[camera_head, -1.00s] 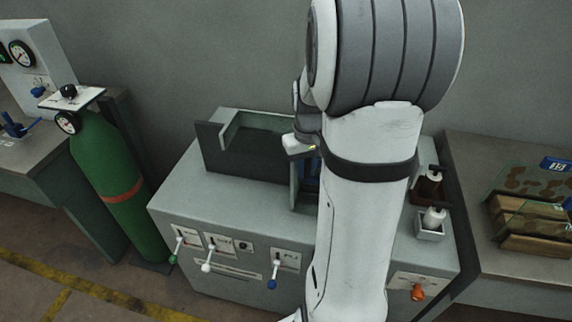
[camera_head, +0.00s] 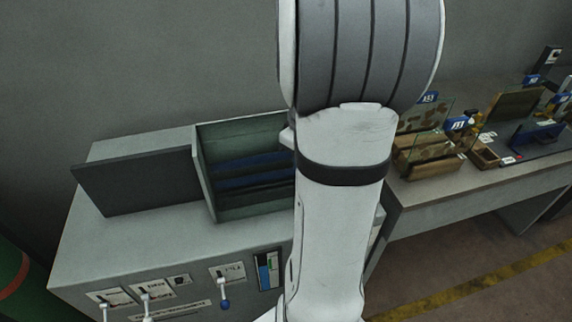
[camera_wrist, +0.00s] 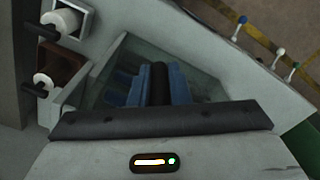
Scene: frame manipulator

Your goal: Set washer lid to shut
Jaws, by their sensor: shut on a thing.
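The washer is a grey cabinet (camera_head: 150,245) with an open-topped basin (camera_head: 204,185) that has blue slats (camera_head: 250,165) inside. A dark flat panel (camera_head: 135,182), apparently the washer lid, stands tilted up to the left of the basin, which is uncovered where I see it. My arm hides the basin's right side, and my gripper is hidden behind the arm in the head view. In the wrist view my gripper (camera_wrist: 160,88) is over the basin, its narrow blue fingers close together on a dark rod-like piece (camera_wrist: 161,78). I cannot tell what this piece belongs to.
Several levers (camera_head: 145,295) stick out of the cabinet front. Two white rolls or bottles (camera_wrist: 60,22) sit in holders beside the basin in the wrist view. A bench (camera_head: 450,178) with wooden boxes stands at right. A green cylinder (camera_head: 20,285) is at lower left.

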